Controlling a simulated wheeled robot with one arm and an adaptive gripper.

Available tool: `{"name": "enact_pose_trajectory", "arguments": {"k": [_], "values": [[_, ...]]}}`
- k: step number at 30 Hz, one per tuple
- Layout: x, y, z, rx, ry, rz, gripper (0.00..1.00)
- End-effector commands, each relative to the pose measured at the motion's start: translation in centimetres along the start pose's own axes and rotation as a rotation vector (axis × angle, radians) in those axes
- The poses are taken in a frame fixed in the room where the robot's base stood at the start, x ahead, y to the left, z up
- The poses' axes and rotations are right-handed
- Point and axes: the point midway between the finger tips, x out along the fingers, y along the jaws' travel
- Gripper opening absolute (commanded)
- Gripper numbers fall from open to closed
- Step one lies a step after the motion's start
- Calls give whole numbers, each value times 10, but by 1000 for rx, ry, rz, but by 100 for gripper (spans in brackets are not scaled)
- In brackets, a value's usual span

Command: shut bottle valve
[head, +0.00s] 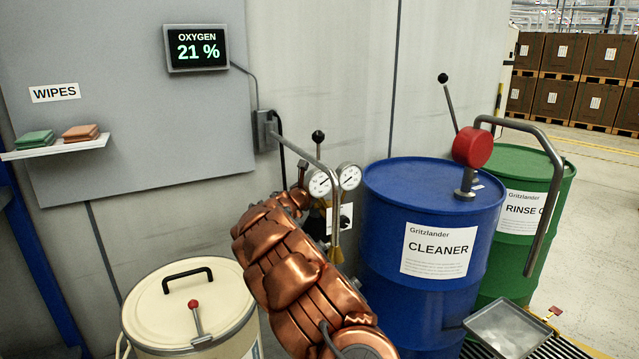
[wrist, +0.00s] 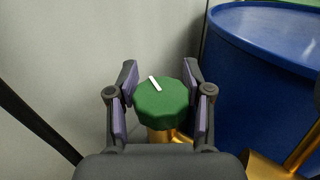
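The bottle valve's green knob (wrist: 161,106) shows in the wrist view, with a white line on its top and a brass stem below. My gripper (wrist: 158,92) is open around it, with one purple-padded finger on the left and one on the right. The left pad is close to the knob; I cannot tell whether either pad touches it. In the head view my copper-coloured arm hides the knob. Two round gauges (head: 333,181) show beside the end of my arm.
A blue CLEANER drum (head: 385,225) with a red-headed pump (head: 473,147) stands right of my arm. A green RINSE drum (head: 555,185) is behind it. A cream drum (head: 160,300) stands at lower left. A grey wall is close behind.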

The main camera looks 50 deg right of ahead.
Motion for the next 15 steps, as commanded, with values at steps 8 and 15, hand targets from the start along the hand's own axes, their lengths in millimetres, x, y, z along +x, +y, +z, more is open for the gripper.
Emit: {"name": "enact_pose_trajectory", "arguments": {"k": [8,15], "values": [[1,-1,2,1,-2,-2,50],[0,-1,4,1,0,-38,50]]}}
